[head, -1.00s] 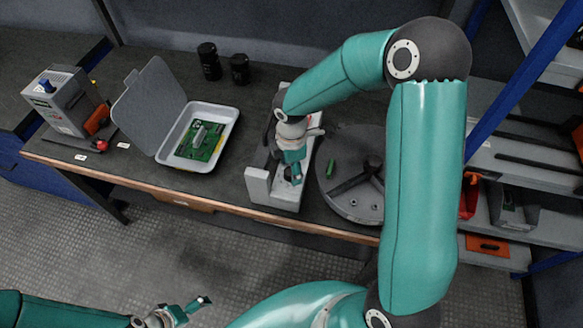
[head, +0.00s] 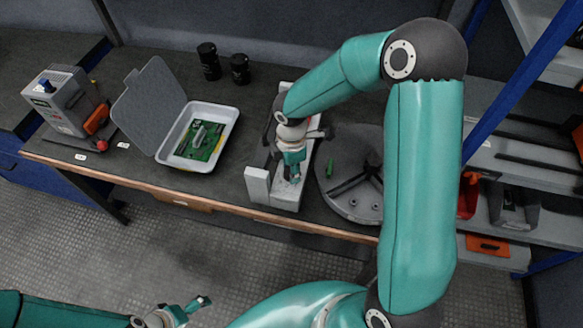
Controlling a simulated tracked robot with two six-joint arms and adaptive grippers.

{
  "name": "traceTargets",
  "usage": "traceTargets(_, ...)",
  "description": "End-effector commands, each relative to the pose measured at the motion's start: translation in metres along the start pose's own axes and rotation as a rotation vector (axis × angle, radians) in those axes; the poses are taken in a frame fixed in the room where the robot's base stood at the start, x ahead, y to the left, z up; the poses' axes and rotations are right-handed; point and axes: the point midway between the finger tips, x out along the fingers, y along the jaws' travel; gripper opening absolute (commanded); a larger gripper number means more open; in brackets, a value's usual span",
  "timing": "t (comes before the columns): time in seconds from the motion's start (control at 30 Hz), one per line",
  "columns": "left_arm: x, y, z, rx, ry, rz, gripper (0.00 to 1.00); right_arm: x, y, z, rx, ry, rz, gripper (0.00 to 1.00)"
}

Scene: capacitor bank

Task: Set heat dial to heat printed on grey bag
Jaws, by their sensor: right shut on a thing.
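My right gripper (head: 293,175) points down into a long light grey device (head: 257,186) at the front middle of the bench. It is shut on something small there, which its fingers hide. I cannot make out a heat dial under it. No grey bag can be clearly recognised. My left gripper (head: 194,306) is low at the bottom left, in front of the bench and away from everything on it. Its fingers are too small to judge.
A grey box with a blue knob (head: 62,104) stands at the left of the bench. An open case (head: 226,117) holds a green circuit board. Two black cylinders (head: 209,62) stand behind. A round grey plate (head: 350,207) lies right of the device. Shelves (head: 520,165) stand at right.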

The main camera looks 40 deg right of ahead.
Motion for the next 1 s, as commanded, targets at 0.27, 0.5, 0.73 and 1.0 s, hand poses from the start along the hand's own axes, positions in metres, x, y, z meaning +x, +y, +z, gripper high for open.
traceTargets(0.27, 0.012, -0.004, 0.0, 0.0, 0.0, 0.0, 1.0, 0.002, 0.001, 0.0, 0.104, 0.001, 0.005, 0.03)
traceTargets(0.5, 0.029, -0.01, 0.0, 0.0, 0.0, 0.0, 1.0, 0.003, 0.001, -0.001, 0.289, 0.002, 0.006, 0.03)
traceTargets(0.73, 0.046, -0.017, 0.0, 0.0, 0.0, 0.0, 1.0, 0.003, 0.0, -0.001, 0.505, 0.002, 0.005, 0.03)
traceTargets(1.0, 0.064, -0.023, 0.0, 0.0, 0.0, 0.0, 1.0, 0.002, -0.001, -0.002, 0.762, 0.003, 0.006, 0.03)
